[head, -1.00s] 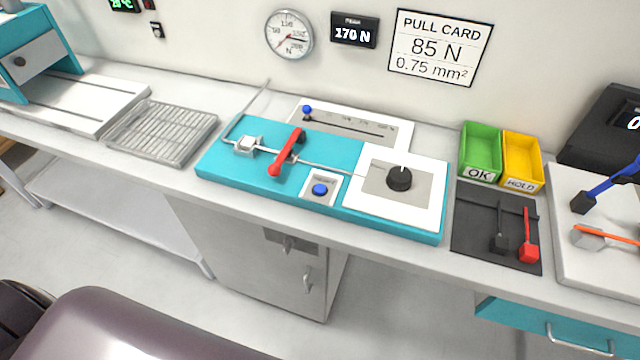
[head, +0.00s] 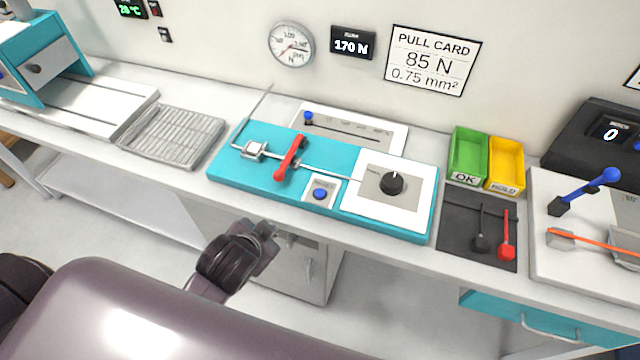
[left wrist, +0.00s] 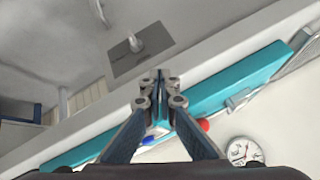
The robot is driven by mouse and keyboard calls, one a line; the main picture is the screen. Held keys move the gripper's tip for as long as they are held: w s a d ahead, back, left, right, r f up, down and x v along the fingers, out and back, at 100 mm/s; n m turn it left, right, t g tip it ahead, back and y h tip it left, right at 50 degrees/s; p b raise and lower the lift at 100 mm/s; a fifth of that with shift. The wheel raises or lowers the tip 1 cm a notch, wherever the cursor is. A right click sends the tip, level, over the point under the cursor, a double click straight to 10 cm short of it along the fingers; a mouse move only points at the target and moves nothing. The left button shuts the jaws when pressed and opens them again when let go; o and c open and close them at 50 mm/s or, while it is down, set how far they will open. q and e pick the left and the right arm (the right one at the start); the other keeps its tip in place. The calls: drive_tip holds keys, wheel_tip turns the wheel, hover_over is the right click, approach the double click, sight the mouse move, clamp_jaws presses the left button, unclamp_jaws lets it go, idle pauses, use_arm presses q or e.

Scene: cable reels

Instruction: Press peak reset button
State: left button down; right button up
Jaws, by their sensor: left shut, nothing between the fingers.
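The blue peak reset button (head: 320,194) sits on a small white plate on the front part of the teal pull-test fixture (head: 240,177). The peak display (head: 352,42) on the wall reads 170 N. My left gripper (head: 268,232) is shut and empty, in front of the bench edge, below and left of the button in the head view. In the left wrist view the shut fingers (left wrist: 160,82) point toward the bench front, and a bit of the blue button (left wrist: 149,141) shows beside them. My right gripper is not in view.
On the fixture are a red lever (head: 289,158) and a black knob (head: 392,183). A wire grate (head: 175,137) lies left of it. Green (head: 468,155) and yellow (head: 506,163) bins stand to the right. A cabinet (head: 300,262) is under the bench.

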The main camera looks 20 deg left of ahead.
use_arm(q)
drive_tip(key=w+d+r+m+t, duration=0.1)
drive_tip(key=w+r+m+t, duration=0.3)
drive_tip(key=w+r, duration=0.45)
drive_tip(key=w+d+r+m+t, duration=0.1)
drive_tip(key=w+r+m+t, duration=0.4)
drive_tip(key=r, duration=0.7)
drive_tip(key=d+r+m+h, duration=1.4)
drive_tip(key=d+m+h, duration=0.15)
drive_tip(key=m, duration=0.75)
drive_tip(key=s+d+f+m+g+h, duration=0.25)
drive_tip(key=f+m+g, duration=0.25)
drive_tip(key=m+g, duration=0.45)
drive_tip(key=a+f+m+g+y, duration=0.2)
drive_tip(key=a+f+m+y, duration=0.7)
drive_tip(key=a+f, duration=0.3)
drive_tip(key=shift+f+m, duration=0.45)
drive_tip(key=shift+f, duration=0.2)
drive_tip(key=shift+w+a, duration=0.1)
